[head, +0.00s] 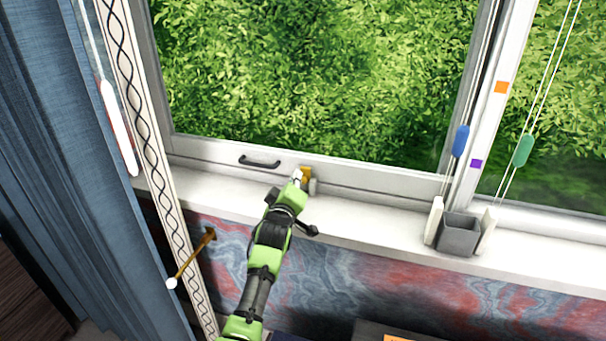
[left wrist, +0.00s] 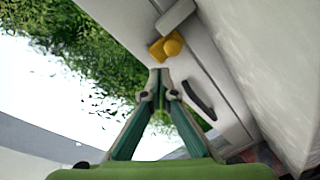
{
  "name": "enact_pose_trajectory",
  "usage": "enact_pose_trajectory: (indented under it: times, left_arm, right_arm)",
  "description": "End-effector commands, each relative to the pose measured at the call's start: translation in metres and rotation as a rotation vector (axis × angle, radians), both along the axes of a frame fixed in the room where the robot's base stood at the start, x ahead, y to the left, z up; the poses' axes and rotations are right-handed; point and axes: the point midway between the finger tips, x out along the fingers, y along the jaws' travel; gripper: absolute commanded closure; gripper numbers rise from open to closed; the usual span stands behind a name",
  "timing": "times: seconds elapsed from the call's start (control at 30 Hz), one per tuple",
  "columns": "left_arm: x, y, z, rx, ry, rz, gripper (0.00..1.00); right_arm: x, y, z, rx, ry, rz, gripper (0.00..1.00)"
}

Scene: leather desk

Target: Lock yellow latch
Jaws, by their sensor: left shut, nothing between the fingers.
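The yellow latch (head: 306,173) is on the bottom rail of the white window frame, to the right of a black handle (head: 260,162). It also shows in the left wrist view (left wrist: 166,47) as a yellow piece with a rounded knob, beside a grey-white block (left wrist: 175,17). My left gripper (head: 297,177) is shut and empty, with its tips at or just beside the latch. In the left wrist view its closed fingertips (left wrist: 158,72) point at the latch; whether they touch it I cannot tell. My right gripper is not in view.
The white windowsill (head: 375,224) runs below the frame and is clear near the latch. A grey cup (head: 459,234) stands on the sill at the right. Blind cords hang with a blue pull (head: 460,140) and a green pull (head: 523,150). A blue curtain (head: 60,120) hangs at left.

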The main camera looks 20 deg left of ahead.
Motion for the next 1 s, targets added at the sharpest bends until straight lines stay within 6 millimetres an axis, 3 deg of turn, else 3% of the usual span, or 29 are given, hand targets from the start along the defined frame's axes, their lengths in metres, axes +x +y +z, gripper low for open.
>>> enact_pose_trajectory:
  times: [0.03, 0.33, 0.77, 0.87, 1.0]
  left_arm:
    - [-0.003, 0.000, 0.009, 0.000, 0.000, 0.000, 1.00]
    - [-0.019, 0.001, 0.027, 0.000, -0.001, 0.000, 1.00]
    - [-0.023, 0.001, 0.027, 0.001, -0.001, 0.000, 1.00]
    - [-0.029, 0.003, 0.019, 0.017, 0.022, 0.001, 1.00]
    - [-0.065, 0.011, -0.021, 0.114, 0.148, -0.004, 1.00]
  right_arm:
    - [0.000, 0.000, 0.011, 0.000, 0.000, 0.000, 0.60]
    - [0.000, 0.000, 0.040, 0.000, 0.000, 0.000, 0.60]
    - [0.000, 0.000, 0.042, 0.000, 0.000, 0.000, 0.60]
    - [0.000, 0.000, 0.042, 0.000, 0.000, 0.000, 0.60]
    - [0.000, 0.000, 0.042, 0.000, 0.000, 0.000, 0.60]
